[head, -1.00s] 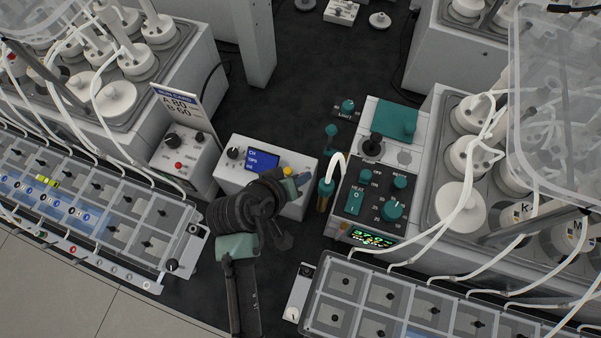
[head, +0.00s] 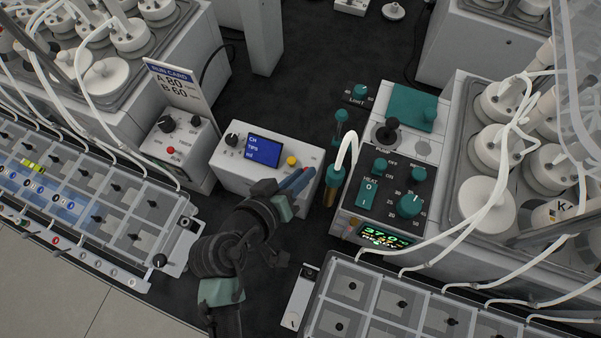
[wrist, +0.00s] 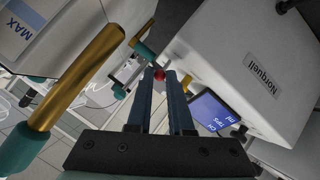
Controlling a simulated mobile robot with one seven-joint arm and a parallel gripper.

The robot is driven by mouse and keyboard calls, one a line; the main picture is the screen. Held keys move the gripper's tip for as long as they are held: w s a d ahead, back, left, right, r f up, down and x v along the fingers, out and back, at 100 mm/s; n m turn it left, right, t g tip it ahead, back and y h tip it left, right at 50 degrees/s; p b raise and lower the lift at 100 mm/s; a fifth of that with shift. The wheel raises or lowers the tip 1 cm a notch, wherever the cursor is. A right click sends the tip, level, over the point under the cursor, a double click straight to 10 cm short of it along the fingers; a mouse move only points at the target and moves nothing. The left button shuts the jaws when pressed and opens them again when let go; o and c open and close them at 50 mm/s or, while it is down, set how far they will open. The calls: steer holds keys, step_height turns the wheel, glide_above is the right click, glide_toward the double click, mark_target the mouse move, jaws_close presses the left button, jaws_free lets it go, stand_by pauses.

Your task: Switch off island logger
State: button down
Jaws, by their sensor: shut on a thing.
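A white box with a blue screen (head: 263,149), a black dial and a yellow button stands in the middle of the head view. I cannot read "logger" on any device. My gripper (head: 302,177) is at the box's right end, beside the yellow button (head: 291,160). In the wrist view my gripper (wrist: 159,76) has its two blue fingers close together, with a small round red knob (wrist: 159,73) at their tips. It is shut on this knob. The fingers partly hide how the knob is mounted.
A teal-and-gold probe (head: 331,188) with a white hose stands just right of my gripper. The heater panel (head: 385,190) is beyond it. A run card box (head: 177,150) stands left.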

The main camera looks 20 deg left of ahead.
steer(key=shift+a+r, duration=0.1)
steer(key=c, duration=1.1)
jaws_free()
steer(key=b+v, duration=0.2)
steer(key=v, duration=1.1)
